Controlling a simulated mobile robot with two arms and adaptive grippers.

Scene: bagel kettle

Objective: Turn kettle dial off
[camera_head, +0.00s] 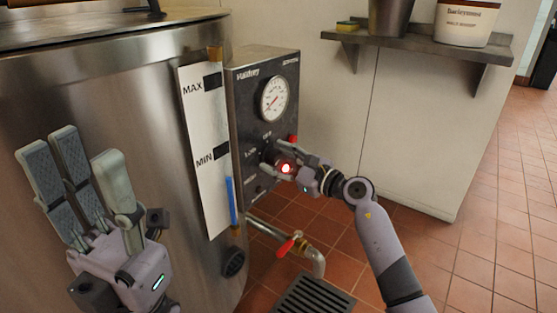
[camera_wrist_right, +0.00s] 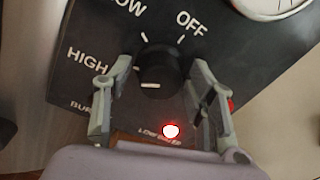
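The kettle dial (camera_wrist_right: 158,70) is a round black knob on the dark control panel (camera_head: 249,108). In the right wrist view its white mark lies toward the HIGH side, away from the OFF label (camera_wrist_right: 190,23). My right gripper (camera_wrist_right: 152,78) is open, with one finger on each side of the dial and a visible gap to each. In the head view my right gripper (camera_head: 283,160) is at the panel and largely hides the dial. My left gripper (camera_head: 78,160) is open and empty, with fingers pointing up, in front of the steel kettle (camera_head: 130,110).
A red lamp (camera_wrist_right: 171,130) is lit below the dial. A gauge (camera_head: 273,98) sits above it. A red-handled valve (camera_head: 288,245) and pipe are below the panel, near a floor drain (camera_head: 312,296). A wall shelf (camera_head: 425,48) is at the upper right.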

